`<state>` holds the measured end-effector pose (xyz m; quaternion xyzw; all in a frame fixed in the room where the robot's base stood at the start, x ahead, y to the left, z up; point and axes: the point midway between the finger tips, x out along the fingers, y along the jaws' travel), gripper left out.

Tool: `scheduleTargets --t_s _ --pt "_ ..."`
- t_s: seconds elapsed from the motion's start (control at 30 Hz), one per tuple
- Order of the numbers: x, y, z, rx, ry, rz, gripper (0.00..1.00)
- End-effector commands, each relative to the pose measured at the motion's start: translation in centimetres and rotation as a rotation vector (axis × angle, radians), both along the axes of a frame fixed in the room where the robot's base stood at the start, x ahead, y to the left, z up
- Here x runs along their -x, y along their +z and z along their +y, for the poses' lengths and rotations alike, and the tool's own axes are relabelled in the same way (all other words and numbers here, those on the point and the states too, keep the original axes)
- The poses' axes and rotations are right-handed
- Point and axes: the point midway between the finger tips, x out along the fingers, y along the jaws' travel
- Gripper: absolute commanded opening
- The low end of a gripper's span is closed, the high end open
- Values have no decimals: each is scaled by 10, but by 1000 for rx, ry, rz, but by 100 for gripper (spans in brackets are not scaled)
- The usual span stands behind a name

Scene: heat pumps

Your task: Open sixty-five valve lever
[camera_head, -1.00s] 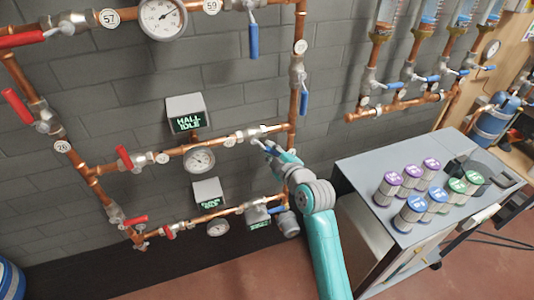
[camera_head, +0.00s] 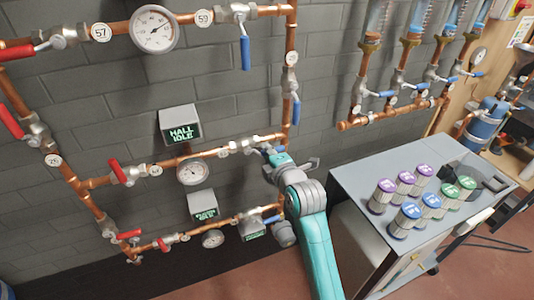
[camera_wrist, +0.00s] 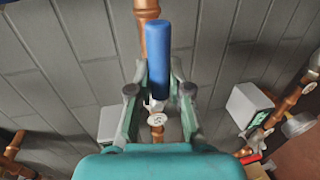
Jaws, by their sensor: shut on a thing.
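A blue valve lever (camera_wrist: 158,55) stands between the fingers of my gripper (camera_wrist: 159,92) in the wrist view. The fingers are shut on it. It runs up the picture, roughly along the line of the copper pipe behind it. In the head view my gripper (camera_head: 272,155) is at the right end of the middle pipe, beside a metal valve (camera_head: 249,145). My gripper mostly hides the lever there.
A box reading "HALL IDLE" (camera_head: 181,123) and a gauge (camera_head: 192,172) are left of my gripper. A lower blue lever (camera_head: 272,219) is close beneath my arm. A grey cabinet (camera_head: 350,172) with several cans stands to the right. Other red and blue levers surround the pipes.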

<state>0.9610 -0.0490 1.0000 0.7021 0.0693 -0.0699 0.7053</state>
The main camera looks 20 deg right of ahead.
Motion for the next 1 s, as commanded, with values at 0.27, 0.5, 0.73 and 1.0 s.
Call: scheduleTargets --t_s 0.27,0.5,0.73,1.0 --pt "0 2 0 13 1 -3 0" --pt "0 2 0 13 1 -3 28" --pt "0 1 0 11 0 -2 44" --pt "8 2 0 10 0 -1 44"
